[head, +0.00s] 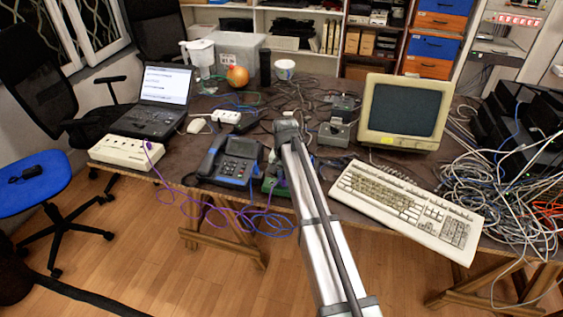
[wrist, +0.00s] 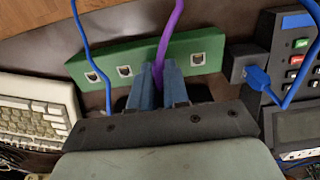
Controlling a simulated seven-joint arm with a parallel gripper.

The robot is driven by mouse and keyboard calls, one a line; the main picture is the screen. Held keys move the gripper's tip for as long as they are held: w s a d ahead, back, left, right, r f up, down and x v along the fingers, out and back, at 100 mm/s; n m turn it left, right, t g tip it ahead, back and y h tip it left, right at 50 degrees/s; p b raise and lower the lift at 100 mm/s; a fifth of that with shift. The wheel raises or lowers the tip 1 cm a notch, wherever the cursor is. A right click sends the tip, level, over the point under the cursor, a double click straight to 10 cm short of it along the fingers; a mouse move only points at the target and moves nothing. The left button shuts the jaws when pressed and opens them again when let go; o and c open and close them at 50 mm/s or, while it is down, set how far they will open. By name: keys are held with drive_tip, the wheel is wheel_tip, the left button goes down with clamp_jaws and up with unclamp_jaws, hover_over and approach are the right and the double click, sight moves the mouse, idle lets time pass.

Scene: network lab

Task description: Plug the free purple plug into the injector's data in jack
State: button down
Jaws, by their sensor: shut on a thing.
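My gripper (wrist: 158,78) is shut on the free purple plug, which is mostly hidden between the blue fingertips. Its purple cable (wrist: 171,30) rises from the fingers. The fingers are at a long green box (wrist: 218,48) with a row of jacks, seemingly the injector. Two jacks (wrist: 124,71) show left of the fingers and one (wrist: 197,59) right of them. The fingers cover the part between. I cannot tell whether the plug touches or enters a jack, and no label is legible. In the head view the green box (head: 271,183) is partly behind my arm, which hides the gripper.
A desk phone (head: 232,160) stands left of the green box. A dark block (wrist: 240,63) with a blue plug (wrist: 258,77) is beside it. A keyboard (head: 405,203) lies right. Purple cable (head: 215,212) hangs over the front edge from a white box (head: 125,152).

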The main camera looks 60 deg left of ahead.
drive_tip(key=shift+r, duration=0.3)
drive_tip(key=shift+r, duration=1.75)
drive_tip(key=shift+r, duration=0.1)
drive_tip(key=c, duration=1.6)
unclamp_jaws()
clamp_jaws()
drive_tip(key=shift+a, duration=0.1)
